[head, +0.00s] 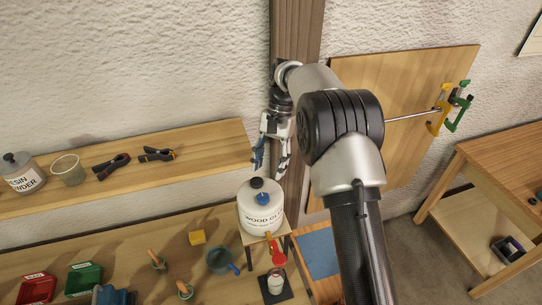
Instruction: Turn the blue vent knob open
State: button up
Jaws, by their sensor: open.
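The blue vent knob (263,198) sits on the upper part of a white wood glue container (258,221), just in front of its black cap (257,183). The container stands on a small wooden stand at the right end of the workbench. A red tap (277,250) is at its lower front. My gripper (270,168) is open and points down just above the container, with its fingers apart from the knob. The knob's exact turn position is too small to tell.
A small cup (276,283) stands on a dark pad below the tap. A wooden post (295,40) rises behind my gripper.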

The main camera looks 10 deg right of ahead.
jog(key=shift+v, duration=1.5)
jog(key=s+d+n+t+h+b, duration=0.1)
jog(key=s+d+n+t+b, duration=0.1)
jog(key=s+b, duration=0.65)
jog(key=s+d+n+t+b, duration=0.2)
jog(key=s+d+t+b, duration=0.1)
jog(key=s+b, duration=0.55)
jog(key=s+d+f+n+t+h+b, duration=0.1)
jog(key=s+d+f+n+t+b, duration=0.1)
jog(key=s+f+b, duration=0.8)
jog(key=s+d+f+t, duration=0.1)
jog(key=s+f, duration=0.5)
jog(key=shift+s+f+n, duration=0.3)
